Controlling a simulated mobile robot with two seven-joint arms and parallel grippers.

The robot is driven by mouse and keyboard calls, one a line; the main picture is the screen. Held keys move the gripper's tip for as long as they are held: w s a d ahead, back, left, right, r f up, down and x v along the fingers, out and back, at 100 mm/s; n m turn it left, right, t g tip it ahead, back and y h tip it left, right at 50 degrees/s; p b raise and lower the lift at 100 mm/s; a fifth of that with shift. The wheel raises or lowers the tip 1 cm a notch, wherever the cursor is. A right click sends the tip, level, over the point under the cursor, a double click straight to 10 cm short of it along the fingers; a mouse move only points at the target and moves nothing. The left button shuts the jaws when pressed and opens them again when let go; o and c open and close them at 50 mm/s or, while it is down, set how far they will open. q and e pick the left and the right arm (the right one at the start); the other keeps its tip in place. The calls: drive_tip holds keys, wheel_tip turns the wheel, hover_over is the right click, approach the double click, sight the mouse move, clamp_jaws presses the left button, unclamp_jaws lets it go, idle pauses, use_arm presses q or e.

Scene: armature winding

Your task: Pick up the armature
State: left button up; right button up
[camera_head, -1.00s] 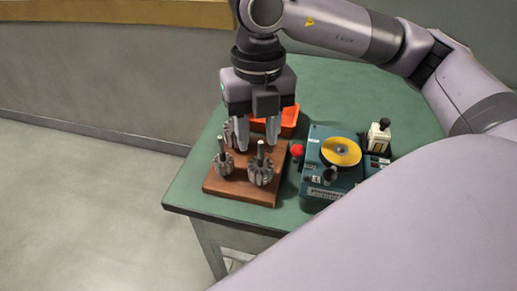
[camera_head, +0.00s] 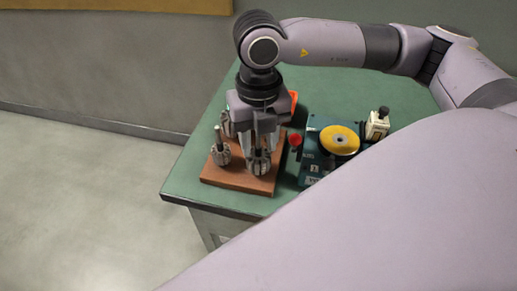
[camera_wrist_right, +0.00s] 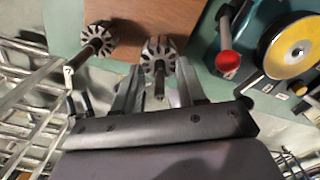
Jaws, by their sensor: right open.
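Several grey slotted armatures with shafts stand upright on a brown wooden board (camera_head: 240,182). The front right armature (camera_head: 259,163) is under my right gripper (camera_head: 262,152), which points down at it. In the right wrist view this armature (camera_wrist_right: 158,52) sits between the two spread fingers of the right gripper (camera_wrist_right: 158,85), its shaft pointing toward the camera. The fingers are open and I see no grip on it. Another armature (camera_head: 220,155) stands to the left and also shows in the wrist view (camera_wrist_right: 97,38). A further one (camera_head: 226,124) is partly hidden behind the gripper. My left gripper is not in view.
A teal winding machine with a yellow disc (camera_head: 339,140) and a red knob (camera_head: 295,140) stands close to the board's right. An orange-red tray (camera_head: 293,100) is behind, mostly hidden. A small cream device (camera_head: 377,124) is farther right. The green table's (camera_head: 185,170) left edge is near the board.

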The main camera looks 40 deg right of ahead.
clamp_jaws()
idle(1.3)
